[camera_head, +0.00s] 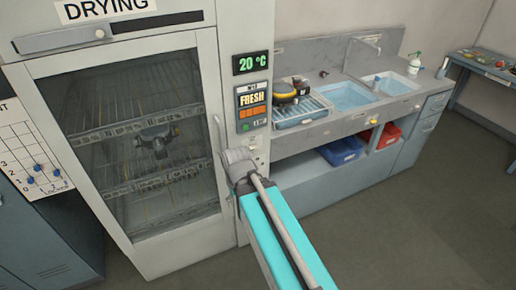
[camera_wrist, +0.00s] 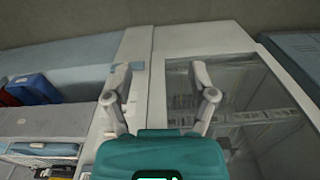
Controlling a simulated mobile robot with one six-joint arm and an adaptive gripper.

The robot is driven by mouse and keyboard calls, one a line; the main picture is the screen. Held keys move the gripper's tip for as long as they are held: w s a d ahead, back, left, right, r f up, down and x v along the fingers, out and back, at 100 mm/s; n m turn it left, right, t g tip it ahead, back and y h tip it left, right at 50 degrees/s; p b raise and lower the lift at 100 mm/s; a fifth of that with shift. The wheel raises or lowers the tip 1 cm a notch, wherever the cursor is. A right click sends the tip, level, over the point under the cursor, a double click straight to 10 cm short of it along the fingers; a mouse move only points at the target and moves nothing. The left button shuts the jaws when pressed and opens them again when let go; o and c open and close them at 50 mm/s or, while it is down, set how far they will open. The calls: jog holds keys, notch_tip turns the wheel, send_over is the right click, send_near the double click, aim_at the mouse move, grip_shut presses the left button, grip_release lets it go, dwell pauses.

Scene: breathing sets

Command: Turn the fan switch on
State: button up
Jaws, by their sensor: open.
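The tall drying cabinet (camera_head: 213,95) stands at the left in the head view, with a closed glass door (camera_head: 140,140). Its right-hand front strip carries a green 20 °C display (camera_head: 250,63) and a panel marked FRESH (camera_head: 252,98). Small fittings (camera_head: 252,147) sit lower on this strip; they are too small to tell which is the fan switch or how it is set. My gripper (camera_wrist: 160,68) is open and empty in the wrist view, its two fingers spread before the cabinet's front. In the head view my arm's end covers part of the strip's lower portion.
Right of the cabinet runs a counter with a dish rack (camera_head: 302,112) and sinks (camera_head: 347,95). A blue bin (camera_head: 340,151) and a red bin (camera_head: 388,135) stand below. A blue locker (camera_head: 50,245) stands at left. The floor (camera_head: 420,220) at right is clear.

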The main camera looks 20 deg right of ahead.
jog(key=shift+o, duration=0.5)
jog(key=shift+w+f, duration=0.2)
jog(key=shift+f, duration=0.1)
jog(key=w+f+n+t+y+b, duration=0.4)
jog(key=w+f+t+y+b, duration=0.3)
jog(key=w+b, duration=0.7)
jog(key=w+d+f+m+t+h+b, duration=0.1)
jog(key=w+d+t+h+b, duration=0.2)
jog(key=d, duration=0.7)
jog(key=w+d+f+m+t+h+b, duration=0.2)
jog(key=d+t+b, duration=0.6)
jog(key=b, duration=0.4)
jog(key=shift+w+d+h, duration=0.4)
jog(key=shift+w+d, duration=0.35)
jog(key=shift+d, duration=0.15)
jog(key=shift+w+f, duration=0.1)
